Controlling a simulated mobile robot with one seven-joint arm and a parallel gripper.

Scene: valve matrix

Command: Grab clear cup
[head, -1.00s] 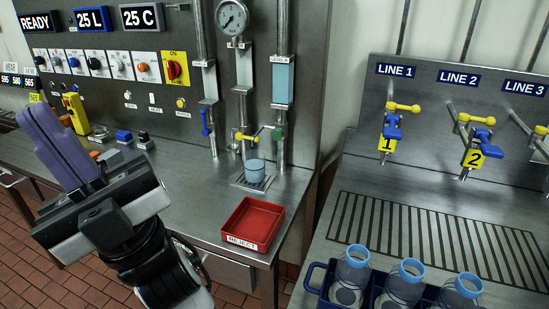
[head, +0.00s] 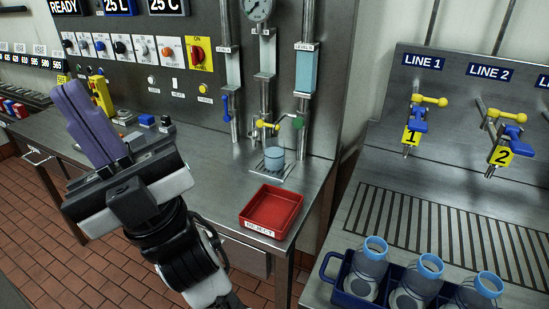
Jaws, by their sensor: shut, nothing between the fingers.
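A small clear cup (head: 274,160) with a bluish tint stands upright on a small drain grate (head: 272,173) on the steel counter, below a yellow-handled tap (head: 268,125). My gripper (head: 78,97) is at the left of the view, raised above the counter's front, with its purple fingers together and pointing up and left. It is shut and empty, well to the left of the cup and apart from it.
A red reject tray (head: 271,209) sits at the counter's front edge, just in front of the cup. A blue crate (head: 345,289) with clear bottles stands at lower right. Line valves (head: 418,118) hang above a slotted drain. A yellow block (head: 101,95) stands behind my gripper.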

